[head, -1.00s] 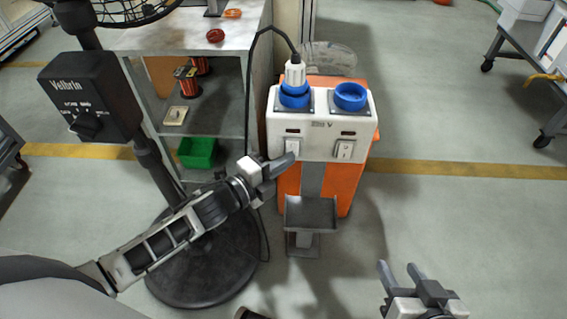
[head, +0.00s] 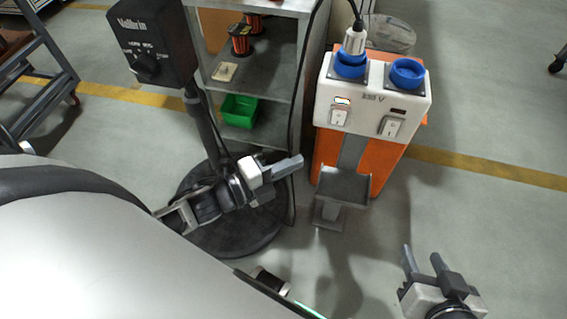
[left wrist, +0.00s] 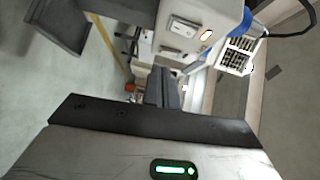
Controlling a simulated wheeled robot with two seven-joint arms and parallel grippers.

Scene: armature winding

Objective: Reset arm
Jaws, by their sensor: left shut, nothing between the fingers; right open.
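My left gripper (head: 290,164) is shut and empty in the head view, in front of the fan stand's pole and left of the power box. Its closed fingers also show in the left wrist view (left wrist: 164,88). My right gripper (head: 422,258) is open and empty at the lower right, over bare floor. The white and orange power box (head: 365,108) stands upright, with two blue sockets and two switches. A white plug sits in its left socket (head: 350,66); the right socket (head: 407,73) is empty. The indicator above the left switch (head: 339,118) is lit; the right one is dark.
The black fan control box (head: 152,45) stands on a pole over a round black base (head: 228,232). A shelf (head: 262,82) behind it holds a green bin (head: 239,111) and copper-coloured spools (head: 240,40). A grey metal tray (head: 343,186) is in front of the power box. Floor on the right is clear.

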